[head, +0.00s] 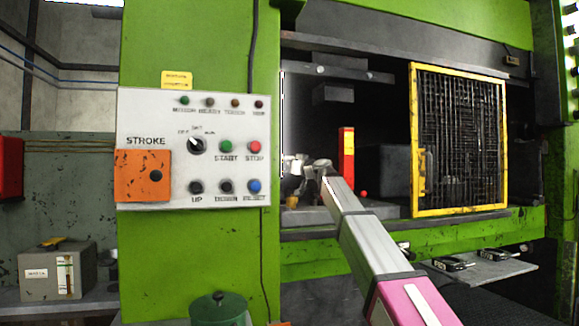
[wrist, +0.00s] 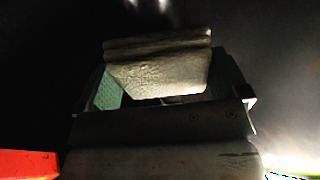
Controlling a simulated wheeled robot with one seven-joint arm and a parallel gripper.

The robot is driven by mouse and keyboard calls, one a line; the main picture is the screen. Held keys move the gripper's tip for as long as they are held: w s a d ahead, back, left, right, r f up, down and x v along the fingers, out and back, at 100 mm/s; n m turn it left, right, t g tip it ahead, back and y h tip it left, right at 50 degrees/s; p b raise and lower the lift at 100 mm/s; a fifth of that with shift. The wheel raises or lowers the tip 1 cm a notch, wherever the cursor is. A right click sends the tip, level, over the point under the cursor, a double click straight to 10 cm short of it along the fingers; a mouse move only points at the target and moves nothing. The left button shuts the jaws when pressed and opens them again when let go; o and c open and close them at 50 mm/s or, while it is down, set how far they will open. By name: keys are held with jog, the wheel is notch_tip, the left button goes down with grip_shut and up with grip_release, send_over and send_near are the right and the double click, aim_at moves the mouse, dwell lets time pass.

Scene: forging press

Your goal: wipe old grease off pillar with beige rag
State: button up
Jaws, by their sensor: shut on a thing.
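My arm reaches into the press opening, and my gripper (head: 294,180) is at the left side of it, small and dark in the head view. In the wrist view my gripper is shut on a folded beige rag (wrist: 160,72), which sits between green-lined fingers. A thin bright vertical strip (head: 283,120) stands at the left edge of the opening, near the gripper; I cannot tell for sure whether it is the pillar. No grease can be made out on it. I cannot tell whether the rag touches anything beyond the gripper.
A red and yellow post (head: 347,156) stands right of the gripper. A yellow-framed mesh guard (head: 460,140) covers the right of the opening. A control panel (head: 195,150) is on the green column at left. A green-lidded pot (head: 218,308) stands below it.

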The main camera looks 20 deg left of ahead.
jog(key=shift+w+a, duration=0.15)
jog(key=shift+a, duration=0.1)
jog(key=shift+r, duration=0.1)
jog(key=shift+r, duration=0.4)
jog(key=shift+f, duration=0.1)
dwell(0.3)
jog(key=shift+f, duration=1.15)
jog(key=shift+a, duration=0.1)
jog(key=shift+r, duration=0.1)
jog(key=shift+r, duration=1.15)
